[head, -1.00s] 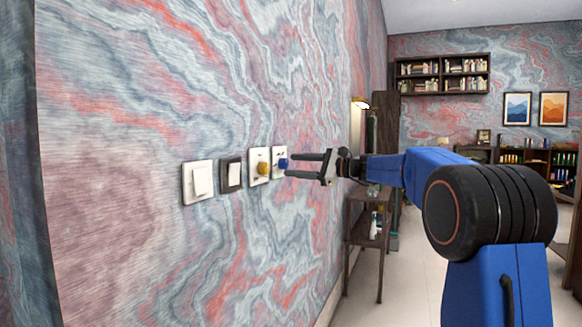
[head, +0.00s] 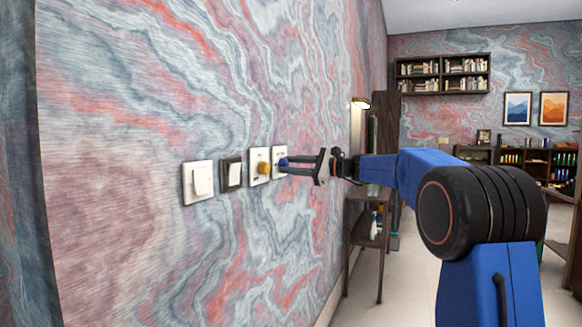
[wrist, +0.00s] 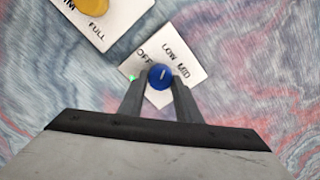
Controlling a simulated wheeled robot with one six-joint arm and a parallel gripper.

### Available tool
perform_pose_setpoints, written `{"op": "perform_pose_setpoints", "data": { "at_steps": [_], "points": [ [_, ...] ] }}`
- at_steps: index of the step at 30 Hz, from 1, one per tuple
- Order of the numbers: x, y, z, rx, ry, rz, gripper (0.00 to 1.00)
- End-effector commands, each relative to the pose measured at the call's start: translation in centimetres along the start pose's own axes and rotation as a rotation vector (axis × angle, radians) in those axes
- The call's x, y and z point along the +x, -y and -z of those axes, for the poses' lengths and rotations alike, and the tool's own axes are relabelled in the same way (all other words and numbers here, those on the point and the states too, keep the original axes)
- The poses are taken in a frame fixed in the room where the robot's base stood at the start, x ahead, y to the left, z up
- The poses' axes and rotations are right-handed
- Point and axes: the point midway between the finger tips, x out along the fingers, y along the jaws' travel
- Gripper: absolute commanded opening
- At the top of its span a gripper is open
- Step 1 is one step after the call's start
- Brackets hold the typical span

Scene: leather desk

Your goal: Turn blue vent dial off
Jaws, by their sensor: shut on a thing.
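A small green light shows at the plate's left corner. My gripper (wrist: 160,84) is shut on the dial, one finger on each side. In the head view the dial (head: 283,162) shows at the tips of my gripper (head: 288,166), which reaches in from the right. The gripper hides the lower part of the plate.
A yellow dial (head: 264,168) on its own plate is just left of the blue one. Farther left are a black-framed switch (head: 231,174) and a white switch (head: 198,182). A dark side table (head: 365,200) stands beyond along the wall.

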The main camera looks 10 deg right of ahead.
Motion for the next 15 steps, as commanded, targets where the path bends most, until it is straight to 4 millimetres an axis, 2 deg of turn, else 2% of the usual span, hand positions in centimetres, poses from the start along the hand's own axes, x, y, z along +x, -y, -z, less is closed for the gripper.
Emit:
{"op": "perform_pose_setpoints", "data": {
  "at_steps": [8, 15],
  "points": [
    [-0.02, -0.01, 0.04, -0.118, 0.000, -0.001, 0.08],
    [-0.02, 0.05, 0.04, -0.322, 0.000, -0.002, 0.08]
  ]
}}
